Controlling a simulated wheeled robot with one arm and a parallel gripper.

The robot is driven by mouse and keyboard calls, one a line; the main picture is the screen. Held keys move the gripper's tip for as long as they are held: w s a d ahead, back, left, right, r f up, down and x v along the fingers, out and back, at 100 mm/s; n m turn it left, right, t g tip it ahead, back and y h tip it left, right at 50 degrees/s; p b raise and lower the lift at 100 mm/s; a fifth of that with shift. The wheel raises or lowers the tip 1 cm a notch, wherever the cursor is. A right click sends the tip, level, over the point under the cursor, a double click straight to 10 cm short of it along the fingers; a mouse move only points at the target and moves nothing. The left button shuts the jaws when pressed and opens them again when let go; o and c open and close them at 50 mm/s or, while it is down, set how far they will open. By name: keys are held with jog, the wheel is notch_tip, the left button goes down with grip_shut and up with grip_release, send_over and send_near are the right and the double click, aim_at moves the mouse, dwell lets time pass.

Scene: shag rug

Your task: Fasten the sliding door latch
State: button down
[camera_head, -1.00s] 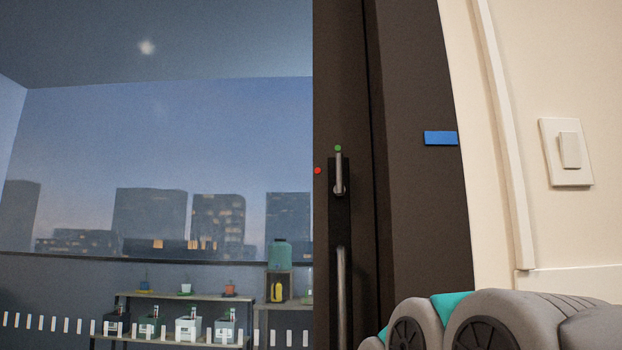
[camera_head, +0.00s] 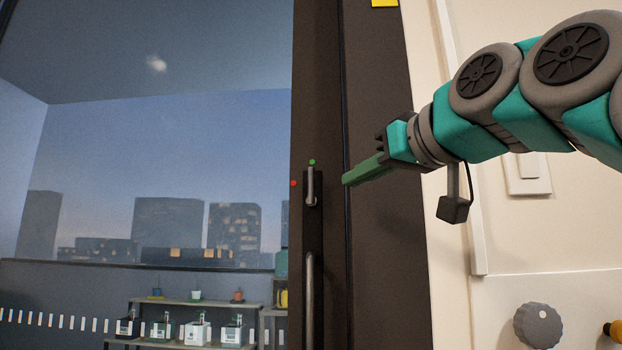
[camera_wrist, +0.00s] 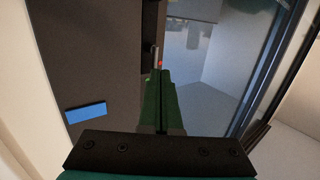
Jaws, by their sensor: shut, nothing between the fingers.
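The sliding door (camera_head: 385,250) has a dark frame beside a large glass pane. Its latch (camera_head: 311,187) is a small metal lever on a black plate, pointing upward at the green dot (camera_head: 312,162). A red dot (camera_head: 293,183) sits to the latch's left. My green-fingered gripper (camera_head: 347,181) is shut and empty, a little to the right of the latch in the head view and apart from it there. In the wrist view the latch (camera_wrist: 154,55) shows just beyond the fingertips (camera_wrist: 160,72), and part of it may be hidden by them.
A long vertical handle (camera_head: 309,300) is below the latch. A blue tag (camera_wrist: 86,112) is on the dark frame, and a yellow tag (camera_head: 384,2) is higher up. A wall switch (camera_head: 528,172) and grey knob (camera_head: 538,325) are at right. Shelves with pots (camera_head: 195,304) stand behind the glass.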

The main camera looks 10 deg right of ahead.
aim_at(312, 177)
jog(key=shift+t, duration=0.5)
jog(key=r, duration=0.1)
jog(key=s+d+r, duration=0.1)
jog(key=s+r, duration=0.1)
jog(key=shift+d, duration=0.3)
jog(key=p+x, duration=0.1)
jog(key=x, duration=1.3)
jog(key=shift+a, duration=0.2)
jog(key=shift+s+r+p, duration=0.1)
jog(key=shift+r+p, duration=0.05)
jog(key=shift+p, duration=0.15)
